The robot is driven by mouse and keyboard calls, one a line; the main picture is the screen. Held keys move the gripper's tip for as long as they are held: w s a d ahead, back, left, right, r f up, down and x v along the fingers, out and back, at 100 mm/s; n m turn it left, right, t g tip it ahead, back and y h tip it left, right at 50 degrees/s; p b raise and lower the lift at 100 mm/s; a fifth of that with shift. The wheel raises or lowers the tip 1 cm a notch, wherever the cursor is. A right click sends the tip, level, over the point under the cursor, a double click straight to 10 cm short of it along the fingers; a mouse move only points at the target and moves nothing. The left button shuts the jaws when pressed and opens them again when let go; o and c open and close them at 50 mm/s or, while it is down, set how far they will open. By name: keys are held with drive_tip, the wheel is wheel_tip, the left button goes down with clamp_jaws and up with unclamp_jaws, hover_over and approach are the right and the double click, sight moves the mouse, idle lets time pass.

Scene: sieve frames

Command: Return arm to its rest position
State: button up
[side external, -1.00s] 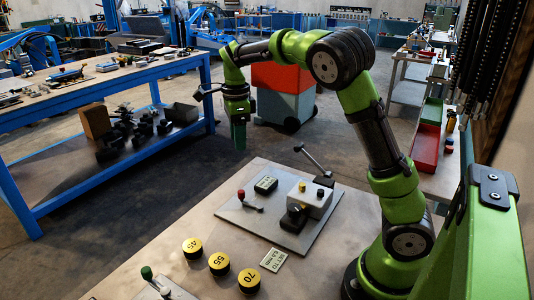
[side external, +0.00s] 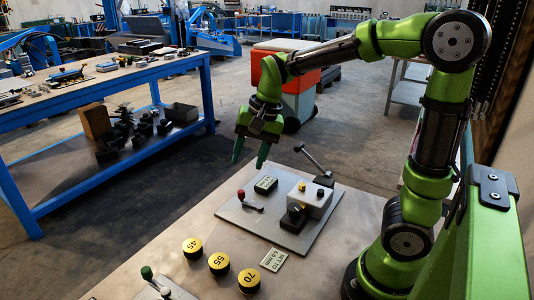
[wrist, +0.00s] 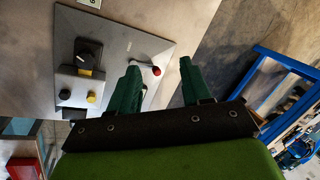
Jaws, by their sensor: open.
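My gripper (side external: 250,151) is open and empty, with its two green fingers apart and pointing down. In the side external view it hangs in the air above the far left edge of the worktable (side external: 155,242). In the wrist view the two green fingers (wrist: 158,92) spread apart, with a grey panel beyond them. My arm is bent, its elbow high at the upper right. The grey panel (side external: 246,222) carries a red-knobbed lever (side external: 241,194), a small display (side external: 265,185), a control box (side external: 311,198) with a black knob, and a black-handled lever (side external: 312,160).
Three yellow discs marked 45 (side external: 192,247), 55 (side external: 219,263) and 70 (side external: 249,279) lie at the front. A "SET TO 6.0 mm" card (side external: 272,260) lies beside them. A green-knobbed lever (side external: 147,273) is at the front edge. A blue bench (side external: 110,86) stands at left, a red-and-grey bin (side external: 297,95) behind.

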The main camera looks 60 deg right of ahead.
drive_tip(key=s+a+r+n+t, duration=0.1)
drive_tip(key=s+a+n+t, duration=0.1)
drive_tip(key=s, duration=0.3)
drive_tip(key=s+a+r+n+t, duration=0.2)
drive_tip(key=s+a+n, duration=0.1)
drive_tip(key=s+n, duration=0.2)
drive_tip(key=shift+s+a+r, duration=0.2)
drive_tip(key=shift+s+a, duration=0.15)
drive_tip(key=shift+s, duration=0.4)
